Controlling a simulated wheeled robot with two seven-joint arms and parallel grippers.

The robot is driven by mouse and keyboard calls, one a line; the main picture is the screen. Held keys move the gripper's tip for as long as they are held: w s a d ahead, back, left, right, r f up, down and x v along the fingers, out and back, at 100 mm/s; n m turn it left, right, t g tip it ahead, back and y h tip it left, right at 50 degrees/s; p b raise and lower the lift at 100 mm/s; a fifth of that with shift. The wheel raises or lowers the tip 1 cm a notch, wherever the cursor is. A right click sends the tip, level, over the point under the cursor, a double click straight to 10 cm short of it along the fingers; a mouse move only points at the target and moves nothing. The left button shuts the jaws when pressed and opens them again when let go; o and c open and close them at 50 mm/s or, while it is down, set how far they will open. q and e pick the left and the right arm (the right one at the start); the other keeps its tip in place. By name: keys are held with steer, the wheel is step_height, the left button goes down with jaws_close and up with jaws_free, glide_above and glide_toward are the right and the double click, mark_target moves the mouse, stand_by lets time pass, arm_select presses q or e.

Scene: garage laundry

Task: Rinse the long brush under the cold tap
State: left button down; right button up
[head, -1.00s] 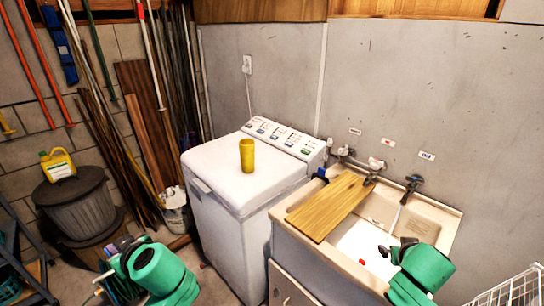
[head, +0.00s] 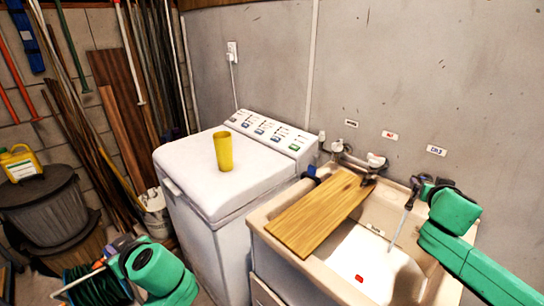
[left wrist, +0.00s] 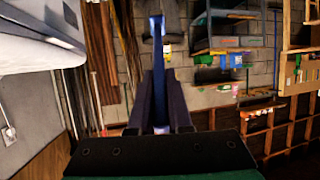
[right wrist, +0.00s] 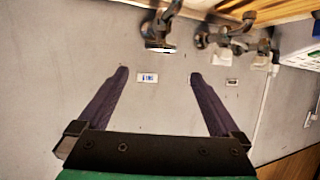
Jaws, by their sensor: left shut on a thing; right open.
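The long brush (left wrist: 157,65) shows as a blue handle between the fingers of my left gripper (left wrist: 158,120), which is shut on it. In the head view the left gripper (head: 122,243) is low at the left, away from the sink; the brush is hard to make out there. The cold tap (head: 413,186) is the rightmost on the wall, under a small label (head: 437,151). A thin water stream (head: 399,232) falls from it into the sink (head: 400,282). My right gripper (right wrist: 158,75) is open and empty. The tap (right wrist: 160,32) is just beyond its fingertips.
A wooden board (head: 320,212) lies across the sink's left part. A small red thing (head: 359,278) lies in the basin. The washing machine (head: 200,190), with a yellow cup (head: 223,152) on top, stands left of the sink. More taps (head: 365,162) are left of the cold one.

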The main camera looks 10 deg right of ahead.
mark_target(420, 181)
arm_select(q)
steer(key=shift+w+d+r+p, duration=0.15)
steer(key=shift+w+r+p, duration=0.05)
steer(key=shift+r+p, duration=0.55)
arm_select(e)
steer(key=x, duration=1.1)
steer(key=shift+a, duration=0.1)
arm_select(q)
steer(key=shift+w, duration=0.1)
arm_select(e)
steer(key=shift+w+f, duration=0.15)
steer(key=c, duration=1.2)
steer(key=shift+o, duration=0.2)
steer(key=m+g+h+b, duration=0.1)
steer(key=b, duration=0.1)
steer(key=m+g+h+b, duration=0.1)
steer(key=m+b, duration=0.1)
steer(key=b, duration=0.1)
steer(key=shift+w+a+f+h, duration=0.15)
steer(key=shift+w+f+h, duration=0.05)
steer(key=shift+f+h, duration=0.2)
steer(key=shift+r+m+g+b, duration=0.25)
steer(key=shift+m+g+b, duration=0.05)
steer(key=shift+g+b, duration=0.1)
arm_select(q)
step_height(420, 181, down, 5)
steer(key=shift+f, duration=0.1)
arm_select(e)
steer(key=shift+r, duration=0.15)
